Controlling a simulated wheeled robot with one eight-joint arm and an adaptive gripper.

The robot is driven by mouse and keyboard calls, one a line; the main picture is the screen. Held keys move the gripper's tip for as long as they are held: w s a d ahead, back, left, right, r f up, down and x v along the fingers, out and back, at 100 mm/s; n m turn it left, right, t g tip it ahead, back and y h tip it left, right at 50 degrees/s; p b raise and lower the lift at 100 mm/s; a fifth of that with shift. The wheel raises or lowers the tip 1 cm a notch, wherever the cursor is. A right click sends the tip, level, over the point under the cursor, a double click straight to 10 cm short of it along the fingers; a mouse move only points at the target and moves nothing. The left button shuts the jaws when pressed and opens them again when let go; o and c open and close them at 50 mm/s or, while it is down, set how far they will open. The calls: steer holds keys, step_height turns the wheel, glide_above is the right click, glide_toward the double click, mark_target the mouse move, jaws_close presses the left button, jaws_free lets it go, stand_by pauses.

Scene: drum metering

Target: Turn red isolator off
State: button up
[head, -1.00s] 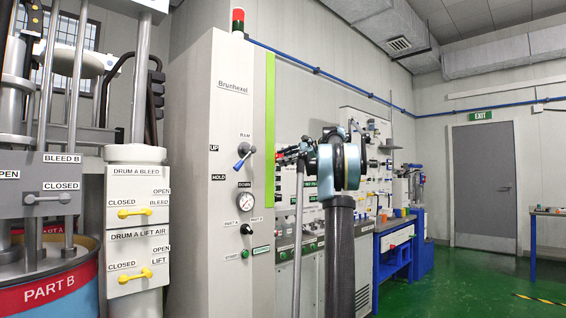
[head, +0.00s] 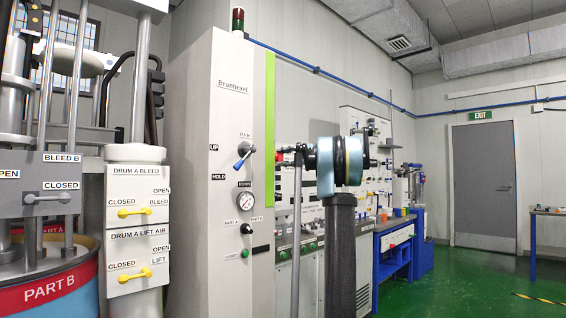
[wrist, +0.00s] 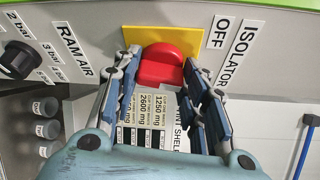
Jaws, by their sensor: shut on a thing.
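The red isolator handle (wrist: 163,63) sits on a yellow plate (wrist: 190,36) in the wrist view, with the labels ISOLATOR and OFF to its right. My gripper (wrist: 161,75) is shut on the red handle, with one finger on each side of it. The handle's base is partly hidden by the fingers, and its exact pointing direction is hard to tell. In the head view my arm hides the isolator and the gripper's tips.
The tall Brunhexel cabinet (head: 212,120) carries a beacon (head: 238,13), a blue-handled RAM lever (head: 243,155) and a gauge. Green floor (head: 470,285) is open at the right.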

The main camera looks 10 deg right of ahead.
steer(key=n+y, duration=0.1)
steer(key=n, duration=0.3)
steer(key=n+y, duration=0.2)
steer(key=n, duration=0.2)
steer(key=f+n+y, duration=0.1)
steer(key=n, duration=0.2)
steer(key=shift+n, duration=0.4)
steer(key=shift+r+n+y, duration=0.1)
steer(key=shift+n+y, duration=0.2)
steer(key=o, duration=1.1)
steer(key=shift+w, duration=0.15)
steer(key=shift+c, duration=0.2)
steer(key=v, duration=1.2)
